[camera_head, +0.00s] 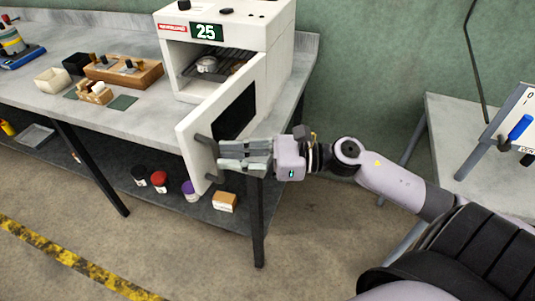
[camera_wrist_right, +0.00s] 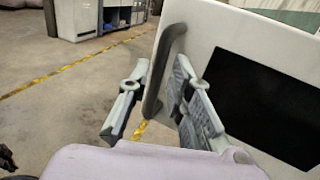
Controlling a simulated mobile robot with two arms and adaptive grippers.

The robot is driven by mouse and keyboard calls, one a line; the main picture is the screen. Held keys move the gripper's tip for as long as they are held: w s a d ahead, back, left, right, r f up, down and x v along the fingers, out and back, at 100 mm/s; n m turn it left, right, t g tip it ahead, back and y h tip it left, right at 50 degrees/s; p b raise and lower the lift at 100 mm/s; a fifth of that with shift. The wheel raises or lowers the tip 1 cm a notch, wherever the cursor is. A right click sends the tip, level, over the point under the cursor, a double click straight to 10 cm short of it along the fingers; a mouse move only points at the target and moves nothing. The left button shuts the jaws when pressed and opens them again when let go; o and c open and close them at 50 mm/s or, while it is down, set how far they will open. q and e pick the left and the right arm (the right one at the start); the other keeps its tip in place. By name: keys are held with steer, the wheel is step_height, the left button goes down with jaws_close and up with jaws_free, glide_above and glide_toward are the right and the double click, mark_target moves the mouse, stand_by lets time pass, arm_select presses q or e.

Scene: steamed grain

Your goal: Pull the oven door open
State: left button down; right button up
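The white oven (camera_head: 229,38) stands on the grey table, and its chamber is open to view. Its door (camera_head: 190,142) stands wide open, swung out toward the front of the table, with a dark window on it. The dark bar handle (camera_head: 206,143) is near the door's free edge. My right gripper (camera_head: 221,156) is at the handle. In the right wrist view the handle (camera_wrist_right: 157,84) passes between the two spread fingers, and I see no firm grip on it. My left gripper is not in view.
A metal pot (camera_head: 207,65) sits on the rack inside the oven. A wooden box (camera_head: 123,72) and small containers stand left of it. Jars and a small box (camera_head: 225,202) are on the lower shelf. The floor in front is clear.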

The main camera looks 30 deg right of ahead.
steer(key=v, duration=0.8)
steer(key=shift+s+d, duration=0.2)
steer(key=shift+d, duration=0.1)
